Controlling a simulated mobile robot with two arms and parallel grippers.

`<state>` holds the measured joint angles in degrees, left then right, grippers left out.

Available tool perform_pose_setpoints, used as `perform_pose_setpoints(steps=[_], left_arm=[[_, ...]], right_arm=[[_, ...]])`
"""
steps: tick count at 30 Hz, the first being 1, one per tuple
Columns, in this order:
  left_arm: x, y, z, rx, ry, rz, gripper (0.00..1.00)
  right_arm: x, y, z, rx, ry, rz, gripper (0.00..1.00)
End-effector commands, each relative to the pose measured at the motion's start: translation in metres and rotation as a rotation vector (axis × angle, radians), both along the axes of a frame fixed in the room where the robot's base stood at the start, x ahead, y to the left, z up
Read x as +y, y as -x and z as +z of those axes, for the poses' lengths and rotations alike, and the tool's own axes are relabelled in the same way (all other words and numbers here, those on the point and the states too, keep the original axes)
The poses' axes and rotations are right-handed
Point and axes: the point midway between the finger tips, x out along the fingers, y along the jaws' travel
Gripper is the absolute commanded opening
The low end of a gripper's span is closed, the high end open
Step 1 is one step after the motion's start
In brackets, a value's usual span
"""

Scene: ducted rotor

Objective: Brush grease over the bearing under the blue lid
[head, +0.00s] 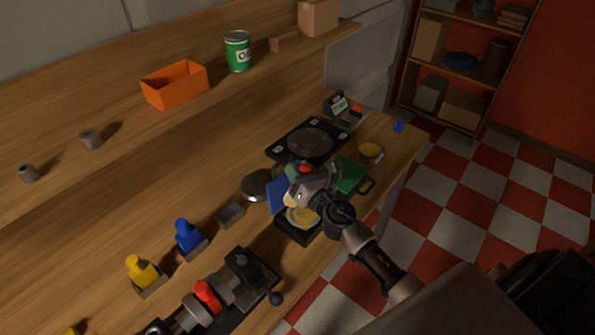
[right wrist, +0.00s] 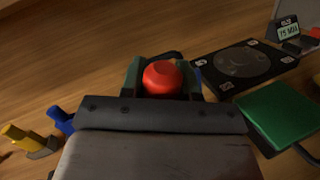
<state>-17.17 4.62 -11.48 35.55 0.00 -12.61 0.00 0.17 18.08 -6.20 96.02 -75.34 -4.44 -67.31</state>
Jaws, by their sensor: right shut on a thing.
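The blue lid (head: 278,196) stands raised at the left of a dark box (head: 297,236) on the bench. A pale yellowish round part, apparently the bearing (head: 303,218), shows in the open box. My right gripper (head: 303,178) is above the box, shut on a red-ended tool, apparently the brush; its red end (right wrist: 162,78) sits between the fingers in the right wrist view. A pale yellow tip (head: 290,200) points down below the gripper beside the blue lid. Contact with the bearing cannot be told. A pot with yellow contents (head: 371,150) stands behind.
A green lid (head: 353,174) lies right of the box; it also shows in the right wrist view (right wrist: 284,112). A black plate with a disc (head: 310,142) lies behind. A small grey tray (head: 230,215), blue and yellow pieces and a clamp-like fixture (head: 235,283) stand left.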

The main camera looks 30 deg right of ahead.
Motion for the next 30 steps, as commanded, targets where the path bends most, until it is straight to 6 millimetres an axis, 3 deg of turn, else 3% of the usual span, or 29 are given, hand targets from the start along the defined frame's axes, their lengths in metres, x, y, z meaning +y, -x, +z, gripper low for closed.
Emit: perform_pose_setpoints(steps=[30], left_arm=[[0.0,0.001,-0.008,0.001,0.0,0.001,0.43]], right_arm=[[0.005,-0.01,-0.009,0.002,0.001,0.001,0.0]])
